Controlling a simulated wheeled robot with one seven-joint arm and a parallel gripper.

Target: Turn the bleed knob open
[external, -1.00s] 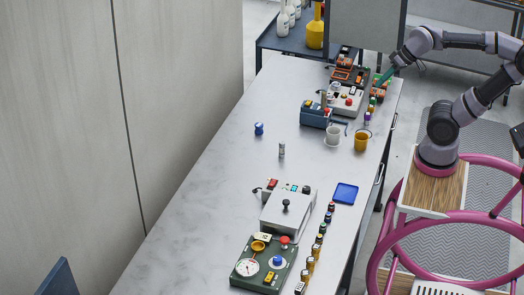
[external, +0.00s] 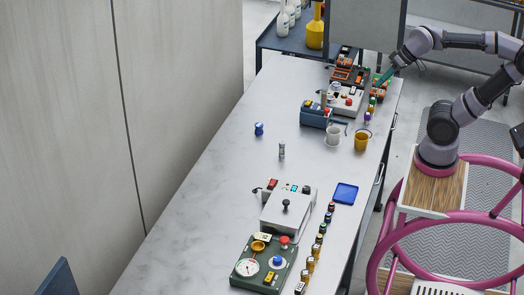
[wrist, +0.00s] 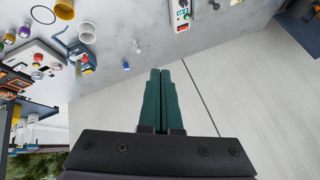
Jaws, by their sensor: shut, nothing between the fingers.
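A green panel box (external: 243,282) lies at the near end of the bench. It carries a round white gauge (external: 247,267), a yellow round knob (external: 258,246), a red button (external: 284,240), a blue knob (external: 278,261) and a yellow switch (external: 269,277). I cannot tell from any label which is the bleed knob. My gripper (external: 380,83) is at the far right end of the bench, far from this box. In the wrist view its green fingers (wrist: 160,73) are together with nothing between them. The green box is not clearly visible there.
A grey box with a black knob (external: 286,205) stands behind the green box, near a blue tray (external: 345,193). A white mug (external: 333,134), a yellow mug (external: 361,140) and a blue box (external: 315,116) stand farther back. The bench's left side is mostly clear.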

